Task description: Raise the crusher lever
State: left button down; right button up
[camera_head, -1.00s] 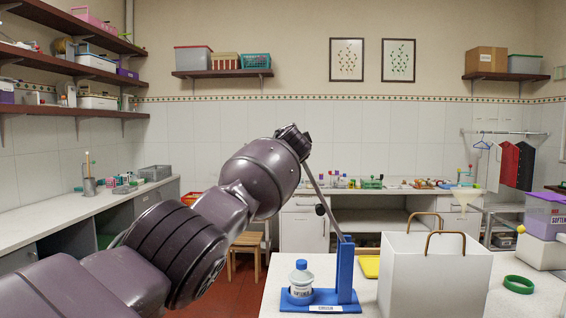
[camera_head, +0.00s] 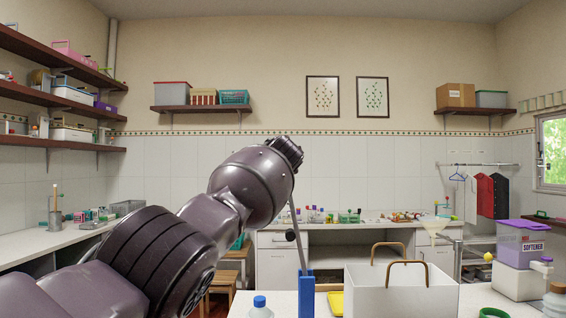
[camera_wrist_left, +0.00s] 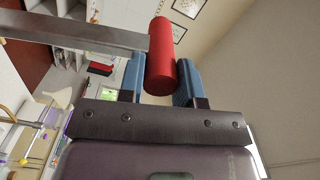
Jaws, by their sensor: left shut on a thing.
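The crusher is a blue stand (camera_head: 306,292) on the near counter, with its base cut off by the lower frame edge. The lever's upper end is hidden behind my left arm. In the left wrist view, my left gripper (camera_wrist_left: 160,72) is shut around a red cylindrical handle (camera_wrist_left: 166,50), a blue finger on each side. A grey metal bar (camera_wrist_left: 75,30) meets this handle from the left. My right gripper is not in view.
A blue-capped bottle (camera_head: 260,308) stands left of the stand. A white bag (camera_head: 400,290) with brown handles and a yellow item (camera_head: 336,302) are to its right. A green ring (camera_head: 493,313) and a purple-lidded container (camera_head: 522,245) are farther right.

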pick_arm(q)
jog(key=shift+d+r, duration=0.15)
jog(key=shift+d, duration=0.05)
dwell(0.4)
jog(key=c, duration=0.8)
grip_release()
jog(key=shift+c, duration=0.2)
jog(key=shift+o, duration=0.2)
